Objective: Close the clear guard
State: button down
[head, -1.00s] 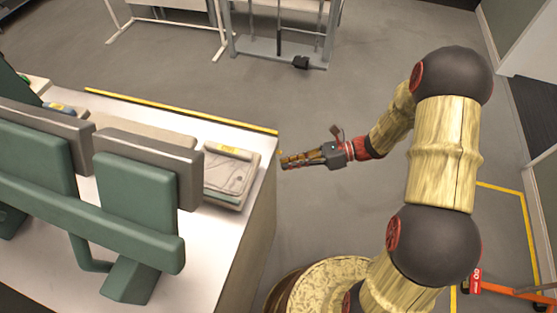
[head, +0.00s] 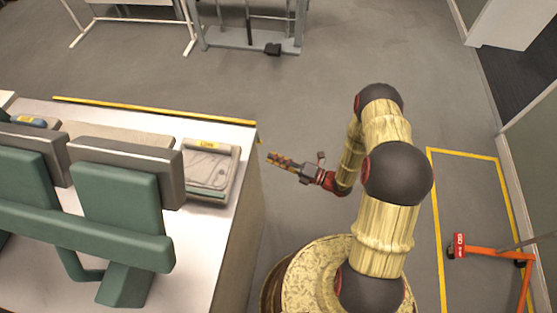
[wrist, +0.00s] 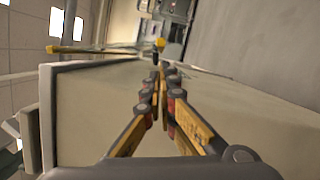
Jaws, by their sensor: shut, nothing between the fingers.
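In the wrist view the closed fingers (wrist: 161,78) point away from the camera, alongside the pale side panel of the table.
An orange stand (head: 490,253) is at the lower right.

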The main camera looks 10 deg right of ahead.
jog(key=b+x, duration=0.1)
jog(key=x, duration=0.5)
jog(key=shift+w, duration=0.1)
dwell(0.3)
